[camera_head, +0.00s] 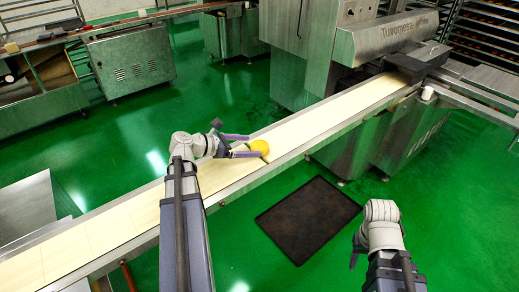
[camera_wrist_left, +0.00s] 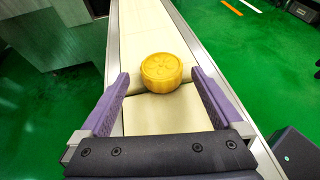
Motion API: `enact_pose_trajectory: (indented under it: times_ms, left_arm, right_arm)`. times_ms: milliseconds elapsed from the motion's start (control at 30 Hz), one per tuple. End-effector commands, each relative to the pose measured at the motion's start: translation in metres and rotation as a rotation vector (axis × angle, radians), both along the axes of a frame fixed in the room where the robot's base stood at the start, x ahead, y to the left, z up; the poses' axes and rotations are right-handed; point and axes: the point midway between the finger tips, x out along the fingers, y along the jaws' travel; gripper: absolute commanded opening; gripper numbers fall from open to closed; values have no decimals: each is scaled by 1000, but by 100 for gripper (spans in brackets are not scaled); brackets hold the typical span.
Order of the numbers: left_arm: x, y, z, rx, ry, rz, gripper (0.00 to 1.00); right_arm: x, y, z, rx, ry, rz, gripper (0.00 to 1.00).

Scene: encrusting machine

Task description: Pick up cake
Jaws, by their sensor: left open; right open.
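The cake (camera_head: 259,147) is a small round yellow cake lying on the pale conveyor belt. In the left wrist view the cake (camera_wrist_left: 161,72) has a pattern pressed into its top and sits between and slightly beyond the fingertips. My left gripper (camera_head: 247,145) is open over the belt with its purple fingers pointing at the cake. In the left wrist view a gap shows between the cake and each finger of this gripper (camera_wrist_left: 166,76). My right gripper (camera_head: 355,250) is low at the right, away from the belt; its fingers are mostly hidden by the wrist.
The conveyor belt (camera_head: 110,222) runs from lower left to a steel machine (camera_head: 380,40) at upper right, with metal side rails. A dark mat (camera_head: 308,218) lies on the green floor in front. A steel cabinet (camera_head: 130,62) stands at the back left.

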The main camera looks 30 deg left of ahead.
Motion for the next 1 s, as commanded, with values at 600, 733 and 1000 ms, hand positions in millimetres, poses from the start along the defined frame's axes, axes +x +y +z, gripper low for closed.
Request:
enact_pose_trajectory:
  times_ms: [600, 733, 1000]
  left_arm:
    - [35, -25, -19, 0, 0, 0, 94]
    - [34, -24, -19, 0, 0, -1, 80]
    - [34, -24, -19, 0, 0, -1, 49]
  right_arm:
    - [0, 0, -19, 0, 0, 0, 50]
    - [0, 0, -19, 0, 0, 0, 50]
    - [0, 0, -19, 0, 0, 0, 50]
